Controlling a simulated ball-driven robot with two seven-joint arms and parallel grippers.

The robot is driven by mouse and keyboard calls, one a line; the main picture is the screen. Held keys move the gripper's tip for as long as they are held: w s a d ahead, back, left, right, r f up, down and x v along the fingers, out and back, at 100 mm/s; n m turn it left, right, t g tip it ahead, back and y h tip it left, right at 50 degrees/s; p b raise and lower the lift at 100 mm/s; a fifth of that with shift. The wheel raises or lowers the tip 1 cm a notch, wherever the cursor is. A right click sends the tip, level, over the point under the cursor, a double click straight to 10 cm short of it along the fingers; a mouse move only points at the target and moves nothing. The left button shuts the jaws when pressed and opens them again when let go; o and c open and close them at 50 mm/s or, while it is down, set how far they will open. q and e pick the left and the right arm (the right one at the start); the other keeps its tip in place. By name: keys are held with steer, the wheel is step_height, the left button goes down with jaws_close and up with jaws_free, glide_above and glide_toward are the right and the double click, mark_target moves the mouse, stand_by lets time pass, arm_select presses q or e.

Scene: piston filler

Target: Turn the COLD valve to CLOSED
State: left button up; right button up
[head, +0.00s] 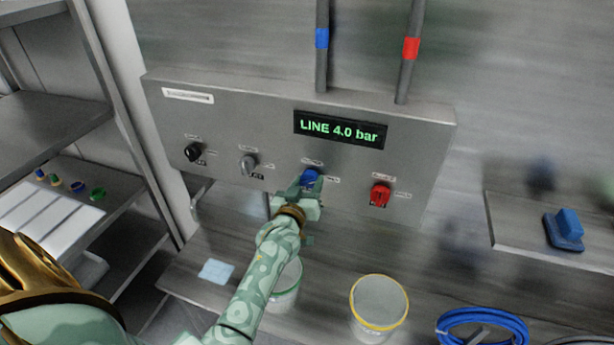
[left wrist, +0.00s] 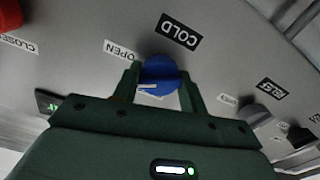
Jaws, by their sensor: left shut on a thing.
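The COLD valve is a round blue knob (head: 310,177) on the grey panel, below the display. In the left wrist view the blue knob (left wrist: 160,76) has a white pointer mark and sits between my fingers, beside the COLD label (left wrist: 179,31) and an OPEN label (left wrist: 121,51). My left gripper (head: 308,186) is shut on the knob, with one finger on each side in the left wrist view (left wrist: 159,88). The gripper partly hides the knob in the head view. My right gripper is not in view.
A red knob (head: 380,194) is to the right on the panel; grey (head: 248,163) and black (head: 193,152) knobs are to the left. The display (head: 340,129) reads LINE 4.0 bar. Buckets (head: 378,303) and a blue hose (head: 484,322) are below.

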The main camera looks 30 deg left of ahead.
arm_select(q)
steer(key=n+p, duration=0.2)
steer(key=shift+r+n, duration=0.15)
steer(key=shift+n, duration=0.25)
steer(key=n+p, duration=0.1)
steer(key=n, duration=0.2)
steer(key=shift+d+n+p, duration=0.1)
steer(key=shift+n+p, duration=0.2)
steer(key=n+p, duration=0.1)
steer(key=n, duration=0.2)
steer(key=shift+n, duration=1.6)
steer(key=o, duration=1)
steer(key=shift+w, duration=0.1)
steer(key=v, duration=1.6)
